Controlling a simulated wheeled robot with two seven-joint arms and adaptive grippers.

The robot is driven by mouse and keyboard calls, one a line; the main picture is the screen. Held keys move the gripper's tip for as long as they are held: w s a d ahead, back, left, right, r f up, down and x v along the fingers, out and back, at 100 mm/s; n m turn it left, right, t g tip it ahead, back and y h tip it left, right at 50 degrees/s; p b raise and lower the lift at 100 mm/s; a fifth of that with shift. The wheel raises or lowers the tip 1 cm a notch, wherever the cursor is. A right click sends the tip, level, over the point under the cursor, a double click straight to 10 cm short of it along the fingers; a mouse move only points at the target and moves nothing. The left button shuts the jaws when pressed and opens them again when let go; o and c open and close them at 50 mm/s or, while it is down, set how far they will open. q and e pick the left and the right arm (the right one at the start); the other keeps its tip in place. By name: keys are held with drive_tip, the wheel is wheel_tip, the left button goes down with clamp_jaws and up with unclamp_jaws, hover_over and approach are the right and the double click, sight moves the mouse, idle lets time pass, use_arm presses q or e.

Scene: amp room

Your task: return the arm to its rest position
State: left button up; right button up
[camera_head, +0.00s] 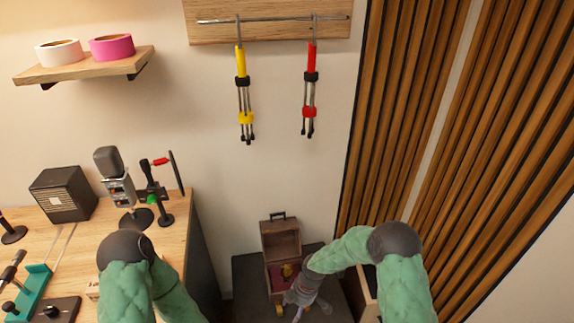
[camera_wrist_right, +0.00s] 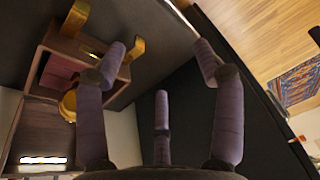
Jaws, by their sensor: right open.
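My right arm (camera_head: 372,243) reaches forward and bends down at the lower right of the head view. Its gripper (camera_head: 303,297) hangs close beside a small open wooden case. In the right wrist view my right gripper (camera_wrist_right: 159,65) shows purple-grey padded fingers spread apart with nothing between them. My left arm (camera_head: 130,262) shows only in part at the lower left of the head view, and its gripper is not visible.
The open case (camera_head: 280,239), with red lining and something gold inside, stands on a dark surface (camera_head: 246,272). It also shows in the right wrist view (camera_wrist_right: 45,128). A wooden desk (camera_head: 172,240) with microphones (camera_head: 107,163) lies left. Slatted panels (camera_head: 395,110) stand right.

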drive_tip(key=s+d+f+m, duration=0.1)
drive_tip(key=s+d+m, duration=0.2)
drive_tip(key=s+m, duration=0.7)
drive_tip(key=s+d+f+m+t+y, duration=0.1)
drive_tip(key=s+d+m, duration=0.3)
drive_tip(key=s+m, duration=0.6)
drive_tip(key=shift+s, duration=0.8)
drive_tip(key=shift+a, duration=0.1)
